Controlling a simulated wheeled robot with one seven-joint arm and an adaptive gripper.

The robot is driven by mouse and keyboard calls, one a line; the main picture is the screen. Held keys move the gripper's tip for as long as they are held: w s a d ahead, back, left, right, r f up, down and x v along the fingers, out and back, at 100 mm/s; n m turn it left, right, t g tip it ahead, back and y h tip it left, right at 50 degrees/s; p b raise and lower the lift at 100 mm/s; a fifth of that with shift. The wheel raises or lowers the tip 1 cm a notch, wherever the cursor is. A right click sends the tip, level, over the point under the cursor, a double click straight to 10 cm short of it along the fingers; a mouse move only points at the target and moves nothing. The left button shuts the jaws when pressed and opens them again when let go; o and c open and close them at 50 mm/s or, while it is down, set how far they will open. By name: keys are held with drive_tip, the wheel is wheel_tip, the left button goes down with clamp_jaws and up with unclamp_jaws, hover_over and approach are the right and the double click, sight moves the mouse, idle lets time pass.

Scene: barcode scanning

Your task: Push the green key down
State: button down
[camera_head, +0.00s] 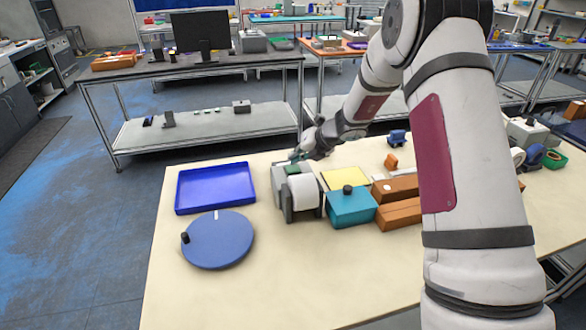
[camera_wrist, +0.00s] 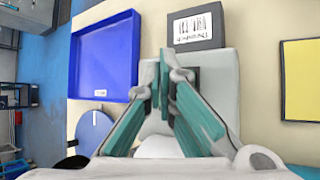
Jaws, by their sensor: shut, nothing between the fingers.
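The green key (camera_head: 292,170) shows as a small green patch on top of a grey-white machine (camera_head: 278,180) with a white roll (camera_head: 303,191) at its front. My gripper (camera_head: 298,155) is at the machine's far side, with its fingertips close above or beside the key; I cannot tell if they touch it. In the wrist view my gripper (camera_wrist: 164,82) has its teal fingers together and empty, over the pale machine body (camera_wrist: 220,75). I cannot make out the key apart from the fingers in that view.
A blue tray (camera_head: 215,187) and a round blue disc (camera_head: 218,240) lie left of the machine. A teal box (camera_head: 351,206), a yellow pad (camera_head: 345,179) and brown boxes (camera_head: 398,213) stand to its right. A barcoded grey box (camera_wrist: 197,27) lies beside the machine. The table front is clear.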

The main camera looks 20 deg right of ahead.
sight(295, 167)
drive_tip(key=shift+r+p, duration=0.65)
drive_tip(key=shift+r, duration=1.9)
